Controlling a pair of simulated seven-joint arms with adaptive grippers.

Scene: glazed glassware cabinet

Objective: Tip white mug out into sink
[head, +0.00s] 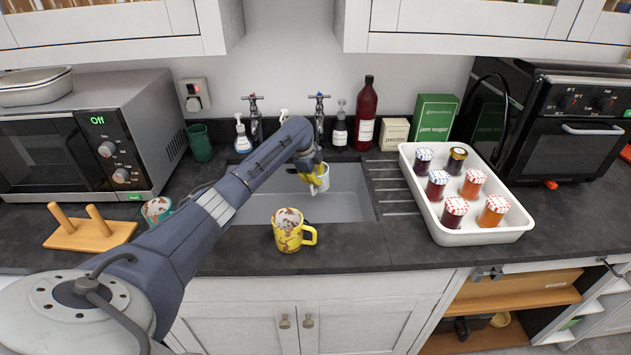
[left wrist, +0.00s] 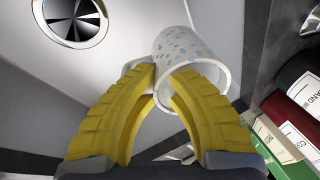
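The white mug (head: 323,178) is over the sink basin (head: 348,203), at the end of my left arm. My left gripper (head: 314,177) has its yellow fingers at the mug. In the left wrist view the mug (left wrist: 192,58) shows blue-grey speckles, and its mouth faces the lower right. My left gripper (left wrist: 166,82) is closed about the mug's near side, between the handle and the rim; the exact contact is hard to see. The visible inside of the mug looks pale, with no liquid to be made out. My right gripper is not in view.
A yellow mug (head: 288,230) stands at the sink's front edge. A teal mug (head: 156,209) and a wooden rack (head: 90,231) are left. A white tray of jars (head: 466,229) stands right of the drainer. Taps (head: 319,118) and bottles line the back.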

